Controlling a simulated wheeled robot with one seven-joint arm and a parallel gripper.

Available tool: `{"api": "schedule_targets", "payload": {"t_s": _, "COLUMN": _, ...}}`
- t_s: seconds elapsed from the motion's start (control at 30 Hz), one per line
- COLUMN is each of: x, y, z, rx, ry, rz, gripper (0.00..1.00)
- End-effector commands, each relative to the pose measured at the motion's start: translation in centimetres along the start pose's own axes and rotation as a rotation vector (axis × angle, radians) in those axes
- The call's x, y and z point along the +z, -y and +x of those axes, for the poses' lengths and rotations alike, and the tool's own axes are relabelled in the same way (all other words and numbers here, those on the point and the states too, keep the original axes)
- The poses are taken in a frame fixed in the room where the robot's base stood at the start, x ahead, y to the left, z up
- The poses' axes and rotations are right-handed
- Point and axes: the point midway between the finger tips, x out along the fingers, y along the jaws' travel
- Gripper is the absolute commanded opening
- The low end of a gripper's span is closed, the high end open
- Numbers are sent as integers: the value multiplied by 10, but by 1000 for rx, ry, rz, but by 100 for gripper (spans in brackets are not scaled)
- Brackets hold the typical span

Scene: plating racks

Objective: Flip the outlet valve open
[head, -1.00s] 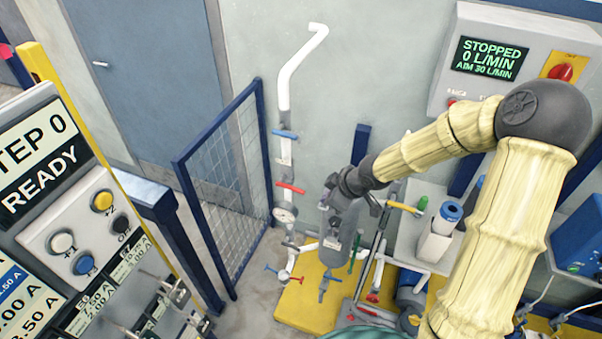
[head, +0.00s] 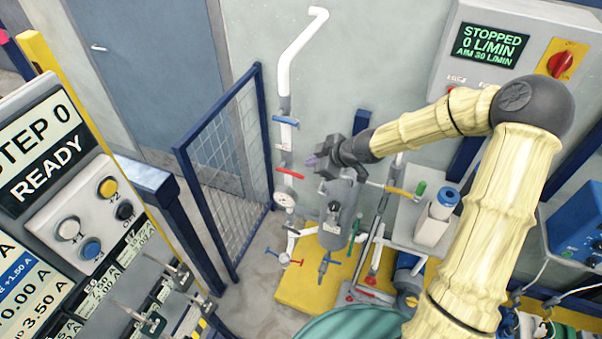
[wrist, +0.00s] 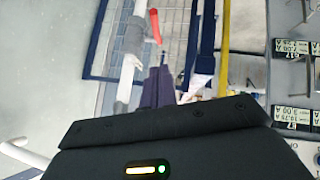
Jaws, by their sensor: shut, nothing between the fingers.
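A white riser pipe (head: 284,97) stands against the wall and carries a valve with a blue lever (head: 285,121) and, lower, one with a red lever (head: 289,173). No legible label shows which is the outlet valve. My gripper (head: 312,160) is shut and empty, just right of the pipe, at a height between the two levers in the head view. In the wrist view the shut purple fingers (wrist: 157,88) point toward the pipe, with the red lever (wrist: 155,25) beyond their tips. They appear apart from it.
A wall display (head: 490,52) reads STOPPED, 0 L/MIN, AIM 30 L/MIN. A pressure gauge (head: 284,200) sits below the red lever. A grey filter housing (head: 338,215) stands below my gripper. A blue mesh gate (head: 225,170) stands left of the pipe. A yellow-handled valve (head: 400,192) is at right.

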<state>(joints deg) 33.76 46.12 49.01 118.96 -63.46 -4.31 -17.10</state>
Motion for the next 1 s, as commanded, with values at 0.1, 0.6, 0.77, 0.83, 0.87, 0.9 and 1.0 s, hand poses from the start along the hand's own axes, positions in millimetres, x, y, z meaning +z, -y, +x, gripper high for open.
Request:
{"api": "schedule_targets", "payload": {"t_s": 0.1, "x": 0, "y": 2, "z": 17, "rx": -3, "ry": 0, "rz": -2, "gripper": 0}}
{"api": "schedule_targets", "payload": {"t_s": 0.6, "x": 8, "y": 1, "z": 79, "rx": -4, "ry": 2, "rz": 3, "gripper": 0}}
{"api": "schedule_targets", "payload": {"t_s": 0.77, "x": 22, "y": 0, "z": 93, "rx": -2, "ry": 1, "rz": 2, "gripper": 0}}
{"api": "schedule_targets", "payload": {"t_s": 0.83, "x": 26, "y": 0, "z": 96, "rx": -2, "ry": 2, "rz": 2, "gripper": 0}}
{"api": "schedule_targets", "payload": {"t_s": 0.87, "x": 27, "y": 0, "z": 97, "rx": -1, "ry": 2, "rz": 2, "gripper": 0}}
{"api": "schedule_targets", "payload": {"t_s": 0.9, "x": 28, "y": 0, "z": 98, "rx": -1, "ry": 2, "rz": 1, "gripper": 0}}
{"api": "schedule_targets", "payload": {"t_s": 1.0, "x": 29, "y": 0, "z": 99, "rx": 0, "ry": 1, "rz": 0, "gripper": 0}}
